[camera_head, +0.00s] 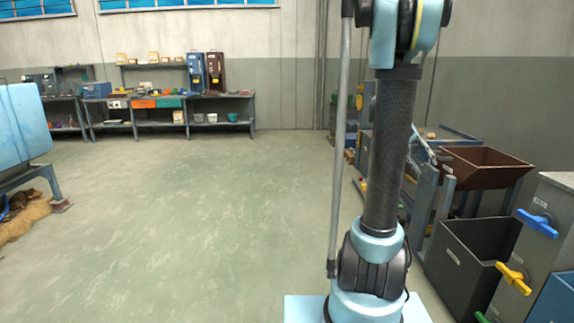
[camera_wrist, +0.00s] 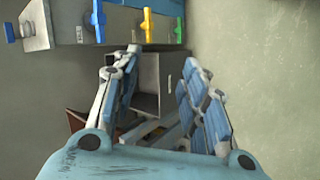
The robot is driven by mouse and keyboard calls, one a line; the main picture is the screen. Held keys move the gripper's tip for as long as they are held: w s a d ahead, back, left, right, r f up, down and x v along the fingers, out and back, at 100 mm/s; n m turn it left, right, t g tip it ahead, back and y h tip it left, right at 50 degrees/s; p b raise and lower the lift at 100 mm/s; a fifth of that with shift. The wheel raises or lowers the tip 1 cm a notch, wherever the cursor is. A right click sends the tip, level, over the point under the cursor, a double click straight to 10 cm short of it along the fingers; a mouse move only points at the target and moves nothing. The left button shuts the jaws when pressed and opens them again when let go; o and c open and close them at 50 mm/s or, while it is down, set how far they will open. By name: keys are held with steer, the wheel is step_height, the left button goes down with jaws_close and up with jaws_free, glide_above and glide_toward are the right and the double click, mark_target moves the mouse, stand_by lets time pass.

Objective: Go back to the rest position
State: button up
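My gripper (camera_wrist: 162,75) shows in the wrist view with its two blue-padded fingers spread apart and nothing between them. It is open and empty. Past the fingers, a grey open-topped bin (camera_wrist: 150,85) and the bare floor show. In the head view my arm stands upright at the right of centre, and the gripper itself is out of that view.
At the right stand a dark open bin (camera_head: 470,262), a brown hopper (camera_head: 484,166) and a grey cabinet with a blue handle (camera_head: 537,223) and a yellow handle (camera_head: 513,278). Workbenches (camera_head: 160,123) line the back wall. A blue tank (camera_head: 22,125) stands left. The middle floor is clear.

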steer(key=s+a+f+n+t+y, duration=0.1)
steer(key=s+a+f+t+y, duration=0.1)
steer(key=s+a+f, duration=0.3)
steer(key=s+a+f+n+t+y, duration=0.1)
steer(key=s+a+f+y, duration=0.2)
steer(key=s+a, duration=0.6)
steer(key=s+a+f+n+t+y, duration=0.1)
steer(key=s+a+f, duration=0.6)
steer(key=a, duration=0.8)
steer(key=shift+s+a+n+t+y, duration=0.2)
steer(key=shift+s+n+t+y, duration=0.25)
steer(key=shift+t+y, duration=0.3)
steer(key=shift+c, duration=0.8)
